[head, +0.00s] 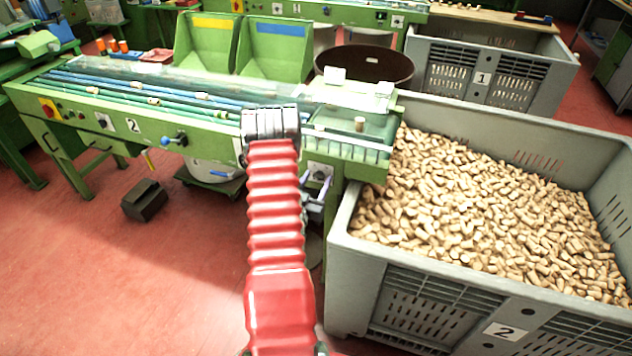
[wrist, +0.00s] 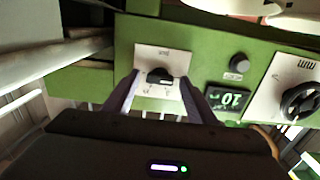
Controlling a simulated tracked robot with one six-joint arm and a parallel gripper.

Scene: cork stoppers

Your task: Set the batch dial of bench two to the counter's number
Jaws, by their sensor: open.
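The dial is a black knob (wrist: 160,75) on a white plate (wrist: 143,52) on the green front of bench two (head: 133,125). In the wrist view my gripper (wrist: 158,86) is open, with one pale finger on each side of the knob. I cannot tell whether either finger touches it. The plate's marks are too small to read. A dark counter display (wrist: 228,101) with light green digits is to the right; they look like 10, but the view is turned.
A round black button (wrist: 238,66) and a black handwheel (wrist: 300,101) on a white plate are right of the dial. A grey crate (head: 345,250) full of corks stands close to the right of my gripper. A dark box (head: 145,200) lies on the red floor at left.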

